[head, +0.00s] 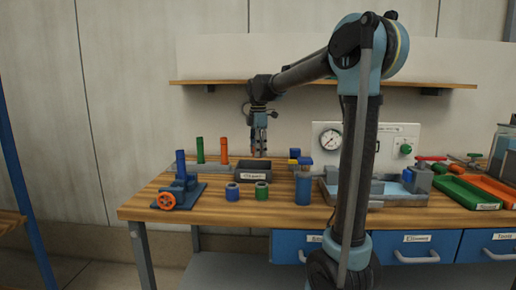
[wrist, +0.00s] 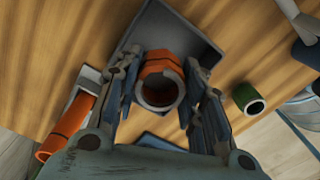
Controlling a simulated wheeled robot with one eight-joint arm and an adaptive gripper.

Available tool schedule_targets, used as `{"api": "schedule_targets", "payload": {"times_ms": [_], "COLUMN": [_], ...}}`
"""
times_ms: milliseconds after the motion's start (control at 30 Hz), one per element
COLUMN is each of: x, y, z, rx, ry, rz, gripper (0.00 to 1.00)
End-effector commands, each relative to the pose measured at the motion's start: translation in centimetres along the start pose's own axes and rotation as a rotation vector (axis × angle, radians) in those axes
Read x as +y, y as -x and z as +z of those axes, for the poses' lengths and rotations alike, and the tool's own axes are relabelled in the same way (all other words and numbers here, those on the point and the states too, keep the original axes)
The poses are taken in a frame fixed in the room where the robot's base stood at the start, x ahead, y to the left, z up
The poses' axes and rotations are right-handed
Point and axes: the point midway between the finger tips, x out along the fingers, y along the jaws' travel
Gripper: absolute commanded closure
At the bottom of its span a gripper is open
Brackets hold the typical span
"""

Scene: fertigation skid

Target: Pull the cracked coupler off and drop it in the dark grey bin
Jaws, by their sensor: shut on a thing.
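My gripper (head: 259,150) hangs over the dark grey bin (head: 244,181) on the bench. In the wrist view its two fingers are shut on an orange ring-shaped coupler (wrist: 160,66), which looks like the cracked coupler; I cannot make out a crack. The coupler's open end faces the wrist camera. The bin also shows in the wrist view (wrist: 205,48), behind the coupler, with its bare inside visible. In the head view the coupler is too small to make out clearly between the fingers.
An orange upright pipe (head: 224,150) and a green one (head: 200,150) stand left of the bin. A blue coupler (head: 232,192) and a green coupler (head: 262,190) stand in front. A blue bottle (head: 303,187) is to the right. A shelf (head: 225,82) runs above.

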Motion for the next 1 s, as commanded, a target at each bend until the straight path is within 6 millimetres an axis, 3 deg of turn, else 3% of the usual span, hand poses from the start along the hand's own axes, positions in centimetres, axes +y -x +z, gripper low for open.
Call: {"api": "schedule_targets", "payload": {"times_ms": [400, 833, 867, 933, 1000], "x": [0.0, 0.0, 0.0, 0.0, 0.0], "y": [-4.0, -4.6, -4.6, -4.6, -4.6], "z": [0.0, 0.0, 0.0, 0.0, -0.1], "rx": [0.000, 0.000, 0.000, 0.000, 0.000], "ry": [0.000, 0.000, 0.000, 0.001, 0.001], "rz": [0.000, 0.000, 0.000, 0.000, 0.000], "gripper": [1.00, 1.00, 0.59, 0.43, 0.40]}}
